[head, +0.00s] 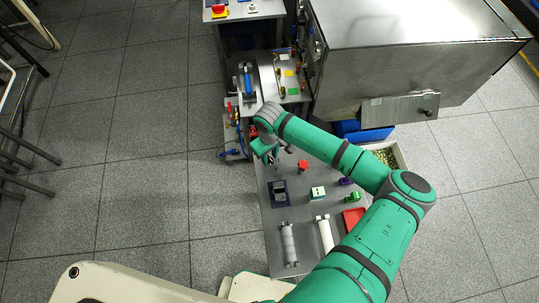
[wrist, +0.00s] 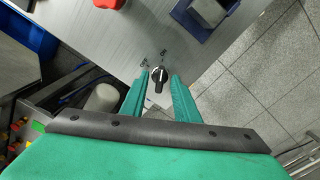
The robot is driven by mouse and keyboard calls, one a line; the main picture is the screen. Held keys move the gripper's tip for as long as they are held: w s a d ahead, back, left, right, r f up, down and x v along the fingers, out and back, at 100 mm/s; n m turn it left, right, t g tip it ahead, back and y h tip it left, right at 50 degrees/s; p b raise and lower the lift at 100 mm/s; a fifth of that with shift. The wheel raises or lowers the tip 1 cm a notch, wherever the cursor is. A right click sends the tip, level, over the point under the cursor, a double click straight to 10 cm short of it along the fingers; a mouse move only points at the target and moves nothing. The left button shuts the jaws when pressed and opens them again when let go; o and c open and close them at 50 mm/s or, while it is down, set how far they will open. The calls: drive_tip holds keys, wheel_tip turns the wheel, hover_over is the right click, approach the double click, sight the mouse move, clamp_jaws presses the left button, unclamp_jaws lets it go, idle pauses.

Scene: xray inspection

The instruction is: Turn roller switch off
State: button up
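The roller switch (wrist: 158,76) is a small black rotary knob near a corner of the grey metal tabletop in the wrist view. My gripper (wrist: 160,82) is open, with one green finger on each side of the knob. A gap shows between each finger and the knob, and I cannot tell how close they are in height. In the head view my gripper (head: 268,156) is over the far left corner of the table (head: 262,225). The switch is not distinguishable there.
The table carries a red cylinder (head: 303,166), a dark blue holder (head: 279,192), a green-and-white box (head: 317,193), a red tray (head: 353,218) and two rollers. A large metal cabinet (head: 400,60) stands behind it. Open floor (head: 150,190) lies to the left.

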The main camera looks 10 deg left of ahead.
clamp_jaws()
drive_tip(key=shift+n, duration=0.4)
drive_tip(key=n, duration=0.5)
drive_tip(key=shift+n, duration=0.4)
drive_tip(key=n, duration=0.5)
drive_tip(key=shift+n, duration=0.3)
unclamp_jaws()
